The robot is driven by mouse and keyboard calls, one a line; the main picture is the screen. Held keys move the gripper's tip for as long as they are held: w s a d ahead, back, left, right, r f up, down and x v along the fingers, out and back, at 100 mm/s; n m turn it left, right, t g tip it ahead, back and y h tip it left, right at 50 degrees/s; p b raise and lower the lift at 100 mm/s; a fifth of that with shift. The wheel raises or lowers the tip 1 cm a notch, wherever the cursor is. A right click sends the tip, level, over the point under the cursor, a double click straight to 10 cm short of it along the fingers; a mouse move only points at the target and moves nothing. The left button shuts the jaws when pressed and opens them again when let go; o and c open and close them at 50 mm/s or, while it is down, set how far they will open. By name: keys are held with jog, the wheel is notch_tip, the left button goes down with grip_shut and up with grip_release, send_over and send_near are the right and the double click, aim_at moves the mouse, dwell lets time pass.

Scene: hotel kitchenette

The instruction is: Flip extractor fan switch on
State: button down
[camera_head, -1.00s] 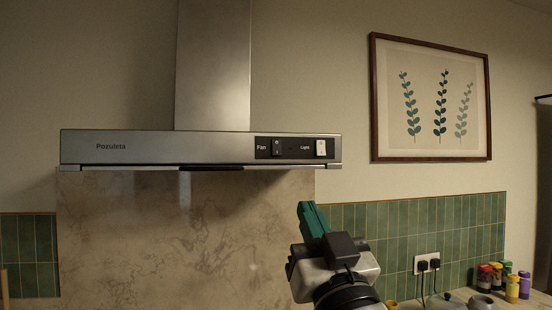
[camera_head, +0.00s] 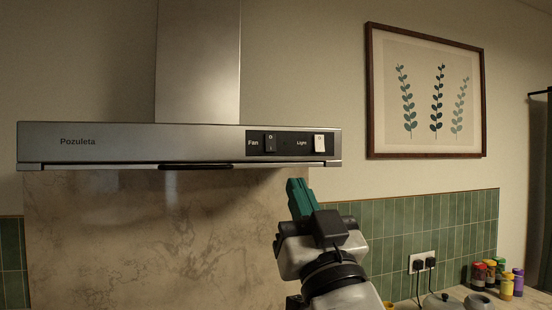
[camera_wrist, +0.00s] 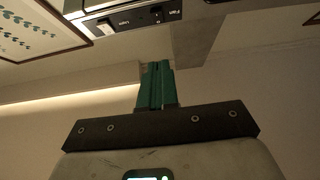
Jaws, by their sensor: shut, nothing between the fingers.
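The extractor hood (camera_head: 120,146) spans the upper left of the head view. My gripper (camera_head: 297,186) has green fingers, shut and empty, pointing up just below the hood's right part, apart from the switches. In the wrist view the green fingers (camera_wrist: 157,72) are together, and the fan switch (camera_wrist: 156,14) shows upside down just above their tips. The light switch (camera_wrist: 106,28) is to its left there.
A framed plant picture (camera_head: 426,95) hangs on the wall at the right. The wall between hood and picture is clear.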

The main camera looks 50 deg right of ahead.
aim_at(271, 144)
jog(key=p+x, duration=0.1)
jog(key=x, duration=0.2)
jog(key=f+p+x, duration=0.1)
jog(key=x, duration=0.3)
jog(key=w+p+x, duration=0.1)
jog(key=p+x, duration=0.1)
jog(key=x, duration=0.2)
jog(key=shift+w+d+f, duration=0.15)
jog(key=shift+d, duration=0.25)
jog(key=shift+w+d+f, duration=0.15)
jog(key=shift+w+d, duration=0.2)
jog(key=shift+w, duration=0.15)
jog(key=shift+w+f+b, duration=0.1)
jog(key=shift+f+b, duration=0.2)
jog(key=shift+b, duration=0.5)
jog(key=shift+w+r+t, duration=0.1)
jog(key=shift+r+t, duration=0.15)
jog(key=shift+t, duration=0.05)
